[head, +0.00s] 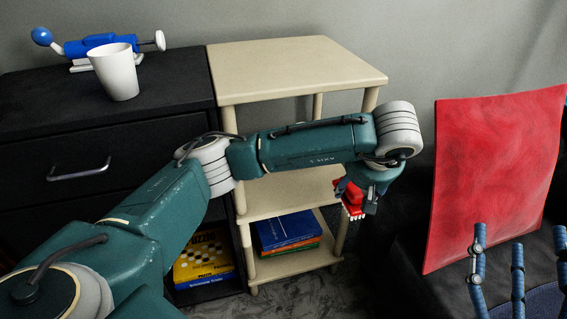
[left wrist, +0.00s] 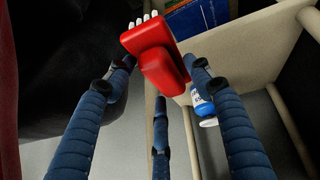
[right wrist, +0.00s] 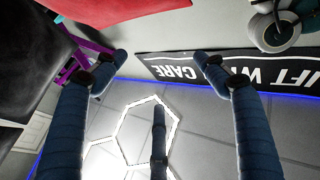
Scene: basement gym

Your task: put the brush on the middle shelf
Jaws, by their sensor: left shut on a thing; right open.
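The red brush (head: 349,193) with white bristles is held by my left gripper (head: 358,190), at the right front edge of the cream shelf unit. In the left wrist view the brush (left wrist: 155,50) sits between the fingertips of that gripper (left wrist: 160,70). The middle shelf (head: 285,193) shows below my left forearm, which hides part of it. The brush looks close to the right front post; I cannot tell whether they touch. My right gripper (head: 515,262) is open and empty in front of the red panel, and its spread fingers (right wrist: 155,70) show in the right wrist view.
Books (head: 287,230) lie on the bottom shelf. A blue bottle (left wrist: 203,100) shows beside a finger in the left wrist view. A white cup (head: 115,72) stands on the black drawer cabinet (head: 50,115). A red panel (head: 495,165) stands at right. The top shelf (head: 290,68) is bare.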

